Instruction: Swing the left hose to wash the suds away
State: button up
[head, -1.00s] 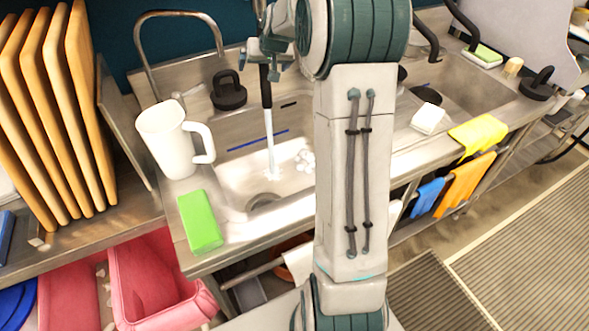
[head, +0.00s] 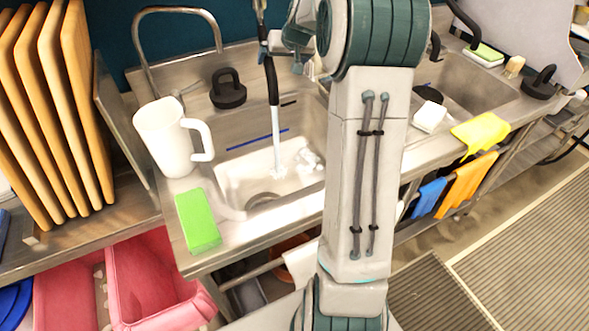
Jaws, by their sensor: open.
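The left hose (head: 271,80) is black and hangs over the left sink basin (head: 235,177), its lower end tilted slightly right. A water stream (head: 277,145) runs from it into the basin. White suds (head: 308,162) lie in the basin just right of where the water lands, close to my arm. My gripper (head: 298,64) shows only partly beside my arm's upper link, just right of the hose. It is open, with a small gap to the hose in the picture. Whether it touches the hose in depth is unclear. My arm hides the basin's right side.
A white pitcher (head: 165,135) and a green sponge (head: 198,220) stand on the counter left of the basin. A black weight-like object (head: 228,92) and a curved metal faucet (head: 140,40) are behind. A second basin (head: 465,85) lies right.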

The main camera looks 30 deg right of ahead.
jog(key=shift+s+d, duration=0.15)
jog(key=shift+d, duration=0.85)
jog(key=shift+d, duration=2.65)
jog(key=v, duration=0.8)
jog(key=shift+r, duration=0.45)
